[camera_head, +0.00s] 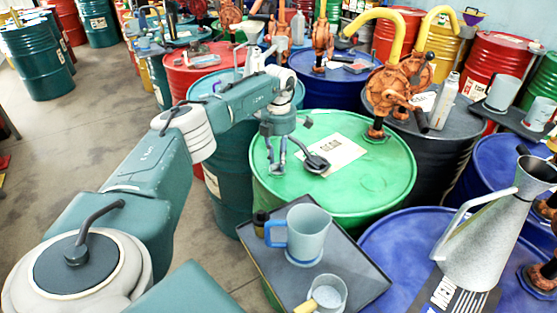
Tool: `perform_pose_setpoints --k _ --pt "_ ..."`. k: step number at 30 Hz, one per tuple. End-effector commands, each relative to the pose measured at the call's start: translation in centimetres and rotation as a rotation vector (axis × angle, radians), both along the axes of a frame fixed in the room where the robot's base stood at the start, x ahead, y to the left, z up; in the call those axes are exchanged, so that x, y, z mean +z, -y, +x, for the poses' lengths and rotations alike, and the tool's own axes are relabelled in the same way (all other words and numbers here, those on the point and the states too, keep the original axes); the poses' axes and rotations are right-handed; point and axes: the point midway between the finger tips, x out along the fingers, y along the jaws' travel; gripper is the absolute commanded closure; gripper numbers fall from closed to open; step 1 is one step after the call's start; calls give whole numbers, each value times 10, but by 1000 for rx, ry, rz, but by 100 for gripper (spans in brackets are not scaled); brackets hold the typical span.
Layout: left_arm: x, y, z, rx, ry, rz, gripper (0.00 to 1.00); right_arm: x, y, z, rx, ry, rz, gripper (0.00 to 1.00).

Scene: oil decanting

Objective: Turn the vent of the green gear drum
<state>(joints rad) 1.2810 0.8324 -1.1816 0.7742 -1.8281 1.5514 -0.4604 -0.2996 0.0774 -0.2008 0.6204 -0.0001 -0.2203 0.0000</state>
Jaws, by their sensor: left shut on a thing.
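The green gear drum (390,180) stands in the middle, with a white label reading GEAR (340,150) on its lid. My left gripper (292,164) reaches in from the left and points down at the lid's left half, beside the label. It is shut on the vent at lid level; the vent itself is mostly hidden by the fingers, so I cannot tell how far it is turned. My right gripper is not in view.
In front, a grey tray (350,285) holds a blue-handled jug (307,235) and a small cup (328,294). A metal pouring can (490,230) stands on the blue drum (400,235) at right. A black drum (440,150) and several others crowd behind. Open floor (80,135) lies left.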

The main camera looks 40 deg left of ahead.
Motion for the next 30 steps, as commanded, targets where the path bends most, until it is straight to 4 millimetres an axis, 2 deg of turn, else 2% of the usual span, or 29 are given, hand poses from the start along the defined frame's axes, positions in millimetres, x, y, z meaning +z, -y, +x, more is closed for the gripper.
perform_pose_setpoints --k 4,5,7,16,19,23,30 --pt "2 -1 1 -1 5 1 100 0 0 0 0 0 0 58" --pt "2 -1 2 -1 6 1 74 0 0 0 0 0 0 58" --pt "2 0 1 -1 5 1 60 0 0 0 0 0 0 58" --pt "1 0 1 0 2 0 60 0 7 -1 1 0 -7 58" --pt "8 0 1 0 4 0 60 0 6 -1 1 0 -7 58" --pt "29 -1 1 0 6 1 60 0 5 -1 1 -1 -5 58" --pt "81 0 2 0 7 1 60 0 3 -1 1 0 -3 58"
